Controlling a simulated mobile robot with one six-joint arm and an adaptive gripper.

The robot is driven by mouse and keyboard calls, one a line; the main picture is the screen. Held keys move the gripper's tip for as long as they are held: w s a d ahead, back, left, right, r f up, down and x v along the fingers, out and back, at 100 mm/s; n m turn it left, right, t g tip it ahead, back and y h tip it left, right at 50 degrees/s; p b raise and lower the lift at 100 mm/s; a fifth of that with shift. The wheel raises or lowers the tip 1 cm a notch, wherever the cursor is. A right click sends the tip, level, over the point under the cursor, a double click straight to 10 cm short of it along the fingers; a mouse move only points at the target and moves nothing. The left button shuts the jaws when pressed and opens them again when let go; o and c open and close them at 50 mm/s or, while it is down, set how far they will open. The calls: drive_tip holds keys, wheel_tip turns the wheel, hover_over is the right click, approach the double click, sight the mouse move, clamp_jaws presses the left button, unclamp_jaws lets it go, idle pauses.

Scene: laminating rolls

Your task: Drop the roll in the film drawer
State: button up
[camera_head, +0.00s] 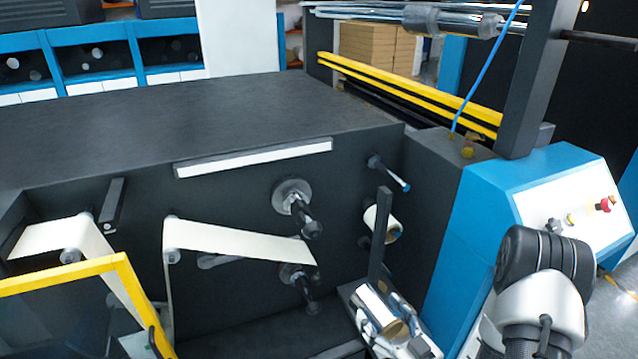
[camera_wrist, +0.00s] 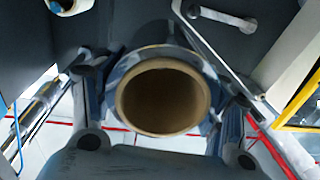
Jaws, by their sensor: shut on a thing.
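A roll with a shiny silver outside and a brown cardboard core (camera_head: 375,308) is held by my gripper (camera_head: 388,318) at the lower middle of the head view. In the wrist view the roll's open core end (camera_wrist: 162,95) faces the camera, between the two fingers. The fingers are closed against its sides. The roll appears clear of the pale floor behind it in that view. I cannot make out a film drawer for certain in either view.
A dark laminating machine (camera_head: 250,120) fills the middle, with spindles (camera_head: 296,200) and white web (camera_head: 235,240) on its front. A dark upright bar (camera_head: 381,240) stands behind the roll. A blue control console (camera_head: 480,220) is to the right, a yellow-framed guard (camera_head: 70,280) lower left.

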sight(392, 325)
drive_tip(key=shift+s+r+b, duration=0.2)
drive_tip(key=shift+s+r, duration=0.1)
drive_tip(key=shift+r, duration=0.3)
drive_tip(key=shift+s+r+b, duration=0.15)
drive_tip(key=shift+s+r, duration=0.15)
drive_tip(key=shift+r, duration=0.25)
drive_tip(key=shift+b+v, duration=0.4)
drive_tip(key=shift+v, duration=1.2)
drive_tip(key=a+p+v, duration=0.1)
drive_tip(key=p+v, duration=0.2)
drive_tip(key=v, duration=0.5)
drive_tip(key=shift+s+p, duration=0.35)
drive_tip(key=shift+s, duration=0.15)
drive_tip(key=shift+w+d, duration=0.1)
